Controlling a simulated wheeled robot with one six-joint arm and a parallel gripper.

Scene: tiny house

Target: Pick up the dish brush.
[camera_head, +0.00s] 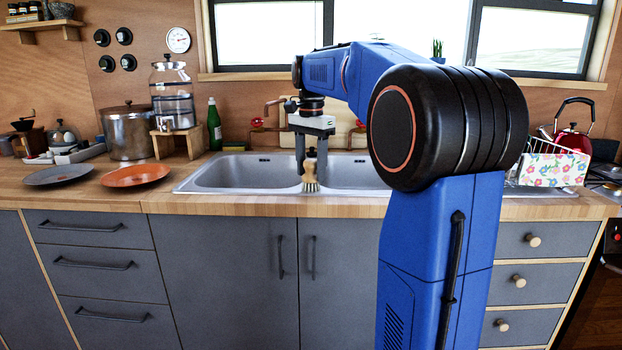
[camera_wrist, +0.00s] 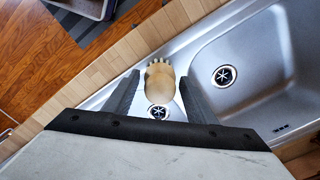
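The dish brush (camera_head: 310,178) has a pale wooden top and light bristles. In the head view it stands upright at the front of the sink, near the divider between the basins. In the wrist view the brush (camera_wrist: 160,84) shows as a tan rounded shape between two dark fingers. My gripper (camera_head: 311,170) points down over the sink with its fingers on either side of the brush. In the wrist view my gripper (camera_wrist: 159,78) is open, with a gap visible beside the brush. I cannot tell whether either finger touches it.
The double steel sink (camera_head: 228,175) has a tap (camera_head: 270,110) behind it. An orange plate (camera_head: 135,175), a grey plate (camera_head: 58,174), a pot (camera_head: 127,135) and a green bottle (camera_head: 214,125) stand to the left.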

